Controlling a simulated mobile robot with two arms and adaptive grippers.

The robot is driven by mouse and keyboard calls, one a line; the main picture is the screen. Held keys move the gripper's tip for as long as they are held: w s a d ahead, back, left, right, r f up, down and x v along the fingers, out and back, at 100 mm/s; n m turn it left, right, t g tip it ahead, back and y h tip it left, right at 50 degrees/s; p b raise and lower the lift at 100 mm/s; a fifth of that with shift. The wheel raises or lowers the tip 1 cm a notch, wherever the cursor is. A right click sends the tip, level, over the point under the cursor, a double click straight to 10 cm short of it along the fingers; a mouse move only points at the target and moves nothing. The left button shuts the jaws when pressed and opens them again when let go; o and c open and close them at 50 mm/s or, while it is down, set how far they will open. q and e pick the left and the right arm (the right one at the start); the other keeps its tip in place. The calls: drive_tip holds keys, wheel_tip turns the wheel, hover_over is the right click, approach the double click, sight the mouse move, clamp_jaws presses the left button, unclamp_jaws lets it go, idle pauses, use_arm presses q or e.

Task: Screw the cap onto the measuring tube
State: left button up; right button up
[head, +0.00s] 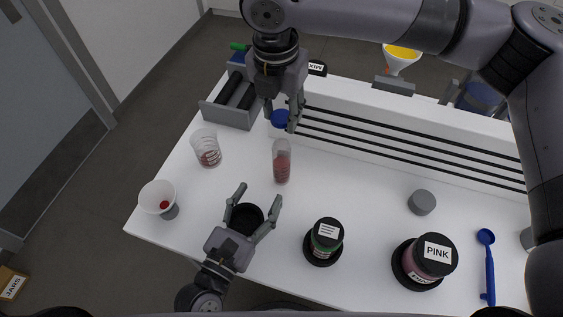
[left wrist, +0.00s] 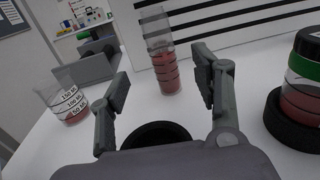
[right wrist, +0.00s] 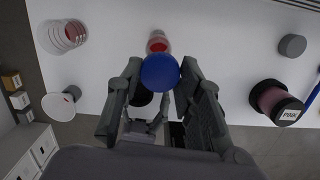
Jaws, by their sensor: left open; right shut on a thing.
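The measuring tube (head: 282,162) is clear with red contents and stands upright on the white table. It also shows in the left wrist view (left wrist: 164,66), upright beyond my left fingers. The blue cap (head: 280,118) is held by my right gripper (head: 283,112), which is shut on it, above and behind the tube. In the right wrist view the cap (right wrist: 160,73) sits between the fingertips, with the tube's top (right wrist: 157,42) partly showing past it. My left gripper (head: 255,196) is open and empty, near the table's front, apart from the tube.
A beaker with red contents (head: 206,150) and a white funnel cup (head: 157,197) stand at the left. A black ring (head: 247,217) lies under my left gripper. A green-banded jar (head: 326,238), the PINK jar (head: 428,260), a grey lid (head: 421,202) and a blue scoop (head: 489,265) are to the right.

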sight(277, 164)
use_arm(q)
drive_tip(key=shift+s, duration=0.15)
drive_tip(key=x, duration=1.2)
drive_tip(key=shift+w+f, duration=0.1)
drive_tip(key=shift+w, duration=0.1)
drive_tip(key=shift+c, duration=0.3)
clamp_jaws()
